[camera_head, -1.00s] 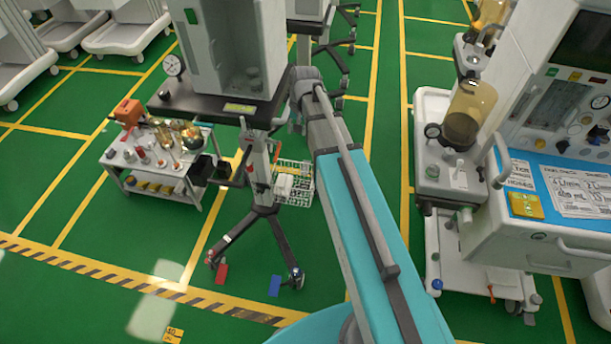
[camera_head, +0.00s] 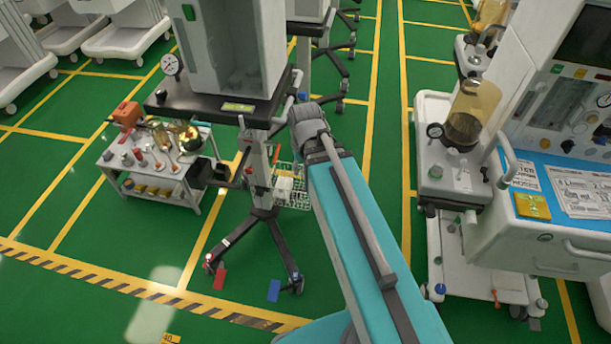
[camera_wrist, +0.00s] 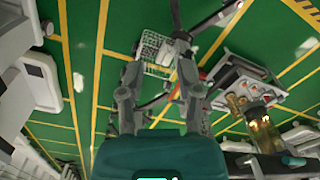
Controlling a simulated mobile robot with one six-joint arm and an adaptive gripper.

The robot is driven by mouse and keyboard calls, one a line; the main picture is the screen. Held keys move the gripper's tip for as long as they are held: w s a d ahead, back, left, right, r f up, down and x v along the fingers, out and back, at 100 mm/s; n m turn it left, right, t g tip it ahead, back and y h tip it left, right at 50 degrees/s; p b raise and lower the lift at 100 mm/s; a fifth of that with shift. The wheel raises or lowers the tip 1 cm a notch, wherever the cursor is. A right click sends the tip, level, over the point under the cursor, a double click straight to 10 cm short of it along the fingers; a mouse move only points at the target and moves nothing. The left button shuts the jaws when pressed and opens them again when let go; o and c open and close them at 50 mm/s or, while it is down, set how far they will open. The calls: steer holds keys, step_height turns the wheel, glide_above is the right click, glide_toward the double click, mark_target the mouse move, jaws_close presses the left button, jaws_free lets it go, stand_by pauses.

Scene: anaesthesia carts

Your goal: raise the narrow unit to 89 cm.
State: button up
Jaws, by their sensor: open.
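The narrow unit (camera_head: 226,55) is a tall grey-white cabinet on a black shelf (camera_head: 207,104), left of centre in the head view. A slim grey column (camera_head: 258,180) carries it on spread dark legs with casters. A red pedal (camera_head: 219,279) and a blue pedal (camera_head: 274,291) sit low at the legs. My gripper (camera_wrist: 158,92) is open and empty in the wrist view, its two fingers apart. A wire basket (camera_wrist: 157,50) shows beyond the fingers. In the head view my arm ends just right of the column, and its fingers are hidden.
A low white trolley (camera_head: 160,185) with bottles and an orange box stands left of the column. A large blue-topped anaesthesia cart (camera_head: 545,230) stands on the right. Green floor with yellow lines is clear in front, behind a hazard stripe (camera_head: 150,287).

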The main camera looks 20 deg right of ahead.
steer(key=shift+s+f, duration=0.25)
steer(key=shift+s, duration=0.75)
step_height(320, 180, up, 18)
steer(key=m+t+y+p, duration=0.15)
steer(key=m+p, duration=0.35)
steer(key=p, duration=1.3)
glide_above(287, 108)
steer(key=s+d, duration=0.1)
steer(key=d, duration=0.2)
steer(key=shift+s+a+g+b, duration=0.1)
steer(key=shift+a+g+b, duration=0.15)
steer(key=shift+b, duration=0.05)
steer(key=shift+f, duration=0.1)
steer(key=f+b, duration=0.4)
steer(key=a+f+b, duration=0.1)
steer(key=f+b, duration=0.4)
steer(key=w+a+f+b, duration=0.1)
steer(key=f+b, duration=0.3)
steer(key=shift+w+a+f, duration=0.1)
steer(key=shift+a+f, duration=0.05)
steer(key=shift+a, duration=0.1)
steer(key=shift+b, duration=0.3)
jaws_close()
